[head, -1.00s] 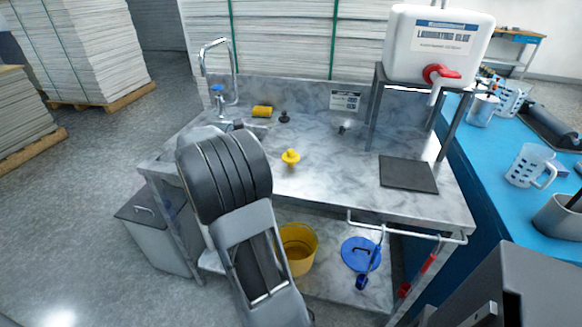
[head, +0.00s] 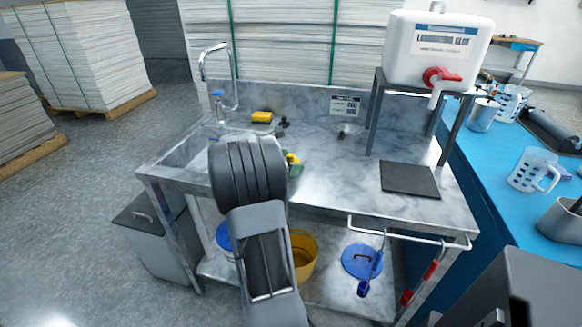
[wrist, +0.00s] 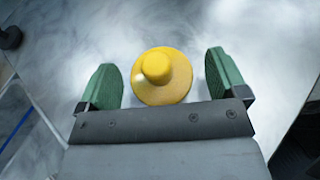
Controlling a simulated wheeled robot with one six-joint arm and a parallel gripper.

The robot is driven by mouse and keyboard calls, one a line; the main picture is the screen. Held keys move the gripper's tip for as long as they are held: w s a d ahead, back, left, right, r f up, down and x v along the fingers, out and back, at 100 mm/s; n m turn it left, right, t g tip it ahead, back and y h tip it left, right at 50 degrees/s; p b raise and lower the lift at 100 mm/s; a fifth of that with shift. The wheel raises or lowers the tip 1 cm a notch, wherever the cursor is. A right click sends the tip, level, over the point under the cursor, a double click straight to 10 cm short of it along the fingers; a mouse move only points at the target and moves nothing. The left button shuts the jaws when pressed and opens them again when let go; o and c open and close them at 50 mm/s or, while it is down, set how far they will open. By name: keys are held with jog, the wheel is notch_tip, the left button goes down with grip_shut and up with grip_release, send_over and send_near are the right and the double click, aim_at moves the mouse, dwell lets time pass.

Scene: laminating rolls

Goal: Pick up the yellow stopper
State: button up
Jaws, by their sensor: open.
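The yellow stopper (wrist: 160,74) sits on the marble counter, a round disc with a knob on top. In the wrist view it lies between the two green fingers of my open gripper (wrist: 163,82), with a gap on each side. In the head view my arm hides most of the stopper (head: 292,158); a yellow part shows beside a green finger of my gripper (head: 294,168). I cannot tell how high the fingers are above the counter.
A yellow sponge (head: 262,117) and a dark stopper (head: 284,123) lie behind, near the tap (head: 222,85). A dark mat (head: 409,179) lies right, by the stand under the white glue tank (head: 437,45). The counter's middle right is clear.

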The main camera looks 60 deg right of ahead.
jog(key=shift+s+d+f, duration=0.15)
jog(key=shift+d, duration=0.1)
jog(key=c, duration=1)
